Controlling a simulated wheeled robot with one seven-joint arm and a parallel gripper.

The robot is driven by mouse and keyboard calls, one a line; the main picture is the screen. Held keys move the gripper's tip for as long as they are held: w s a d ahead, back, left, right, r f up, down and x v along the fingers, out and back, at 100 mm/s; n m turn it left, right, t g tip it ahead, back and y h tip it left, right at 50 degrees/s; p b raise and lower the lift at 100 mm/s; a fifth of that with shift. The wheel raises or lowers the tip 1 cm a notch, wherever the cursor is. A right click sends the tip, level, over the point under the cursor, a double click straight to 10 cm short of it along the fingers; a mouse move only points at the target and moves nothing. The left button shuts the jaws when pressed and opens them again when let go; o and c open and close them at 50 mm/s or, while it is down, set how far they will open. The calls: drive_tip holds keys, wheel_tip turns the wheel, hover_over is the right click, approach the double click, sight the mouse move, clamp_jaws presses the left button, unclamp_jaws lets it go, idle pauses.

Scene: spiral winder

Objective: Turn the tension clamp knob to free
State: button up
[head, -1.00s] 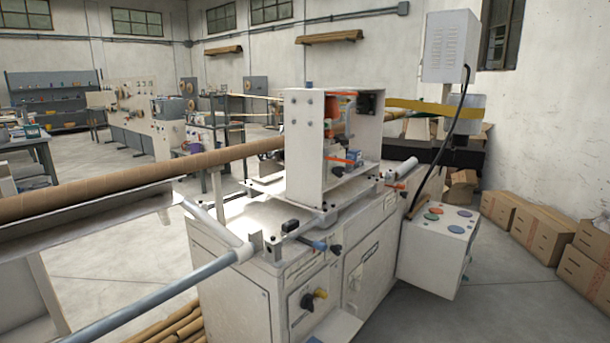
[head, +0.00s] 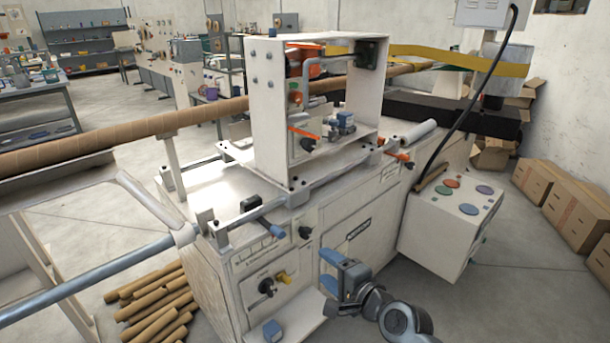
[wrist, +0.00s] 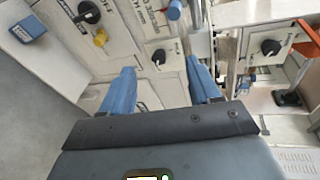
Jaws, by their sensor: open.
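My gripper (head: 326,270) is open and empty in front of the white machine cabinet in the head view. In the wrist view its two blue fingers (wrist: 161,68) are spread apart. A black knob (wrist: 159,57) shows between and just beyond the fingertips, apart from them; it seems to be the knob (head: 305,232) on the upper front panel in the head view. Another black knob (wrist: 271,47) is at the right of the wrist view. A lower black knob (head: 266,287) sits beside a yellow knob (head: 283,277). I cannot read which is the tension clamp knob.
A blue-ended handle (head: 275,230) sticks out above the front panel. An open-fronted white housing (head: 264,110) stands on the machine top. A control box (head: 440,225) with coloured buttons hangs at right. A grey-blue bar (head: 90,278) reaches out at left. Cardboard tubes (head: 150,300) lie on the floor.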

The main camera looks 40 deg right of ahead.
drive_tip(key=w+d+r+m+t+y+p, duration=0.1)
drive_tip(key=w+d+r+m, duration=0.3)
drive_tip(key=w+d+r, duration=0.5)
drive_tip(key=m+t+y, duration=0.1)
drive_tip(key=m+t, duration=0.1)
drive_tip(key=m, duration=0.1)
approach(313, 147)
drive_tip(key=w, duration=0.5)
drive_tip(key=shift+w+a+r+p, duration=0.1)
drive_tip(key=shift+w+r+p, duration=0.05)
drive_tip(key=shift+p, duration=0.15)
drive_tip(key=w, duration=0.7)
drive_tip(key=shift+w+a, duration=0.15)
drive_tip(key=shift+w, duration=0.2)
drive_tip(key=c, duration=1)
